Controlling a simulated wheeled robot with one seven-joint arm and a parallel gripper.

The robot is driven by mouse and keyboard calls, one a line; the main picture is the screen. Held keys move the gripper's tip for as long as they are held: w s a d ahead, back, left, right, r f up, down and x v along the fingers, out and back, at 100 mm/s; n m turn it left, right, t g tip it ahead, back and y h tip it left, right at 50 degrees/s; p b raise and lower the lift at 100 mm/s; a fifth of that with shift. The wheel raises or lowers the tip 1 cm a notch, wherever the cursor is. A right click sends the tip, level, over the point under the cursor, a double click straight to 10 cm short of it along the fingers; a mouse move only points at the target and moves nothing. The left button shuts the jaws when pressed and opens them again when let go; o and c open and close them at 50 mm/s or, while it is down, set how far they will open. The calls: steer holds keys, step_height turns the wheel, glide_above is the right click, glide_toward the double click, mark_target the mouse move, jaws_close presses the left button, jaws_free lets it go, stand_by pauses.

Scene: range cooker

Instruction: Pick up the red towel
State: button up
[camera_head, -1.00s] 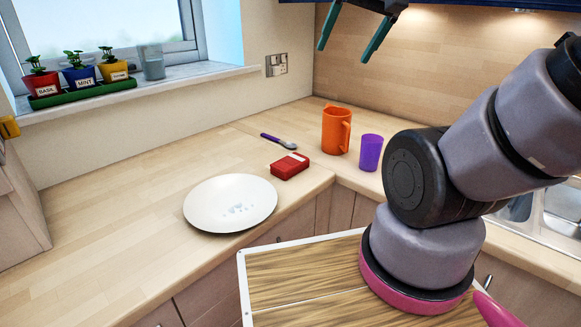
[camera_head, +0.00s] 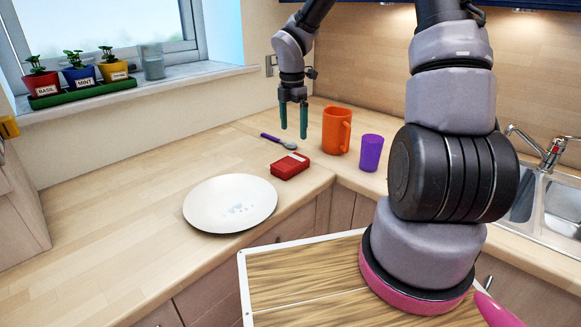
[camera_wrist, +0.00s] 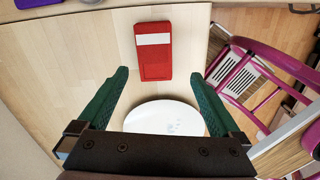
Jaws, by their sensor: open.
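The red towel (camera_head: 290,166) is a small folded red block with a white band, lying on the wooden counter just behind the white plate. It also shows in the wrist view (camera_wrist: 155,58), beyond the fingertips and roughly centred between them. My gripper (camera_head: 293,137) points down with its green fingers apart and empty. In the head view it hangs above the counter, over the towel's area and clear of it. In the wrist view my gripper (camera_wrist: 158,78) has its two fingers spread wide.
A white plate (camera_head: 230,204) lies in front of the towel. An orange pitcher (camera_head: 336,130) and a purple cup (camera_head: 371,153) stand to its right. A purple-handled spoon (camera_head: 273,138) lies behind it. Potted herbs (camera_head: 80,74) line the windowsill.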

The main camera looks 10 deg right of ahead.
mark_target(290, 161)
steer(key=shift+n, duration=0.9)
steer(key=f, duration=1.3)
steer(key=shift+w+a, duration=0.35)
steer(key=shift+w, duration=0.05)
steer(key=c, duration=1.3)
step_height(290, 161, up, 10)
steer(key=shift+r, duration=0.1)
